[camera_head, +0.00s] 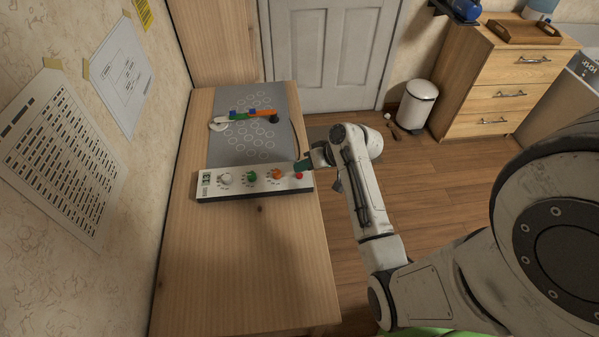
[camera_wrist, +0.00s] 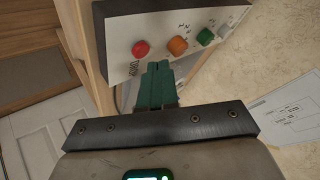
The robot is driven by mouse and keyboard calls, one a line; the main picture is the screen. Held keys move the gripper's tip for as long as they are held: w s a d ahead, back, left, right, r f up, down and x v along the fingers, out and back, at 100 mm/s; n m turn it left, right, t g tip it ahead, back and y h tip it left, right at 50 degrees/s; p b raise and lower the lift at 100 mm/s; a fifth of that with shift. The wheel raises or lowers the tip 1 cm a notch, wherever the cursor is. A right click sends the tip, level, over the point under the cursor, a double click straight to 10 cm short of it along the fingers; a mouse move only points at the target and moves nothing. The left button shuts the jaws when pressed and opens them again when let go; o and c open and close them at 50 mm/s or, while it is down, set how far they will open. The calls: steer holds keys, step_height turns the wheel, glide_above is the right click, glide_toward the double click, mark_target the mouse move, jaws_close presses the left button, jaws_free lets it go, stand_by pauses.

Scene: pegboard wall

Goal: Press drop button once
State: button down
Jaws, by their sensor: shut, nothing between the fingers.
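The control box (camera_head: 238,190) is a white panel lying across the wooden table. Its red button (camera_head: 298,176) is at the right end, and an orange knob (camera_head: 276,174), a green knob (camera_head: 251,177) and a white knob (camera_head: 225,179) run to its left.
A grey board (camera_head: 228,140) with rings lies behind the box, bearing a coloured arm-like piece (camera_head: 240,115). The wooden table (camera_head: 245,270) is clear in front. A patterned wall stands left. A white bin (camera_head: 418,105) and a drawer cabinet (camera_head: 500,85) stand beyond the table.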

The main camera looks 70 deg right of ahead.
mark_target(302, 176)
steer(key=shift+r, duration=0.1)
step_height(302, 176, up, 5)
steer(key=p, duration=0.5)
stand_by(1.0)
steer(key=shift+a+f, duration=0.2)
steer(key=shift+a, duration=0.05)
steer(key=s+a+f+n+g, duration=0.1)
steer(key=a, duration=0.3)
steer(key=a+f+n+g+b, duration=0.1)
steer(key=a, duration=0.3)
steer(key=s+a+f+n+g+y+b, duration=0.1)
steer(key=a+g, duration=0.1)
steer(key=a, duration=0.3)
steer(key=shift+s+f, duration=0.3)
steer(key=shift+f, duration=0.05)
steer(key=s+a, duration=0.1)
steer(key=a, duration=0.1)
steer(key=s+a+n+g, duration=0.1)
steer(key=a, duration=0.1)
steer(key=s+a+n+g+b, duration=0.1)
steer(key=a, duration=0.1)
steer(key=shift+s+f+h, duration=0.2)
steer(key=shift+s+h, duration=0.1)
steer(key=shift+s, duration=0.05)
steer(key=s+a+r+n+g+h, duration=0.1)
steer(key=s+a+n+g, duration=0.1)
steer(key=s+a, duration=0.3)
steer(key=shift+s+r+h+b, duration=0.3)
steer(key=shift+s+r+b, duration=0.1)
steer(key=shift+s, duration=0.3)
